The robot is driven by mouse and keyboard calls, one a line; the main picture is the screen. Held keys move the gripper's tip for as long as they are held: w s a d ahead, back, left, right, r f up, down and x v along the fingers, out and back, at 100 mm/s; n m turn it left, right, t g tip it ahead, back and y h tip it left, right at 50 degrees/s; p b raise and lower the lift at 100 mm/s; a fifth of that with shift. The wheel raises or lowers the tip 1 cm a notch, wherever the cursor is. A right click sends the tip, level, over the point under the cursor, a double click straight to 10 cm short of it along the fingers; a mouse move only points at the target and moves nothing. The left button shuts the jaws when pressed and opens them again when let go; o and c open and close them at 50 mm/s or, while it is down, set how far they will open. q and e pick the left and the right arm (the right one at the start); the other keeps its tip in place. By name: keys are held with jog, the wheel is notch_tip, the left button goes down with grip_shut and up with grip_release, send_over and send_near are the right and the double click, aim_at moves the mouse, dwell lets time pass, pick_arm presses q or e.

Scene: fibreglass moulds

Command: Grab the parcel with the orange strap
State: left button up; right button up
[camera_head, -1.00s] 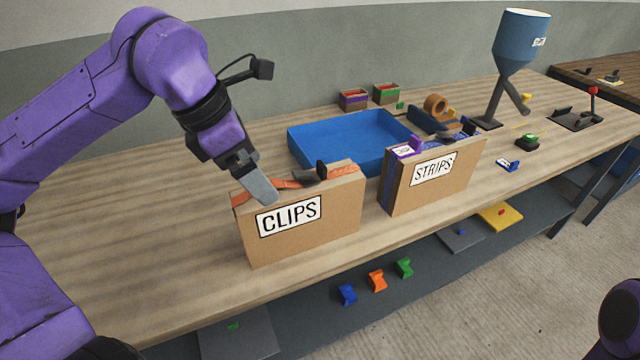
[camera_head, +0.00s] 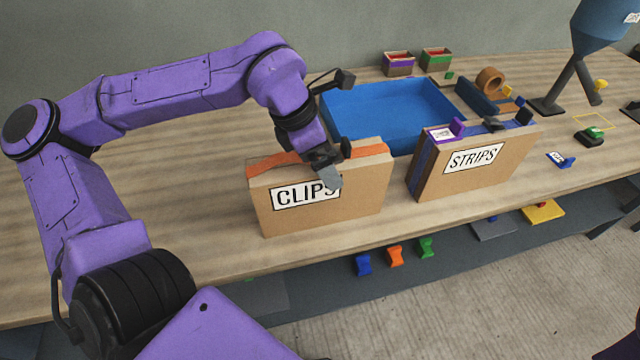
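The parcel with the orange strap (camera_head: 262,165) is an upright brown box labelled CLIPS at the table's front. The strap runs along its top. My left gripper (camera_head: 328,178) reaches down over the top edge, right of the middle. A grey finger overlaps the front face and covers the end of the label. The other finger is not clearly visible, so I cannot tell whether it grips anything. A dark piece stands on the strap beside it. My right gripper is out of view.
A second brown box labelled STRIPS (camera_head: 490,165), with a blue-purple strap, stands to the right. A blue tray (camera_head: 385,115) lies behind both. Two small bins (camera_head: 436,60), a tape roll (camera_head: 490,80) and a blue hopper (camera_head: 600,25) stand further back. The table left of the parcel is clear.

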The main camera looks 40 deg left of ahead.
pick_arm(q)
grip_shut()
dwell(0.3)
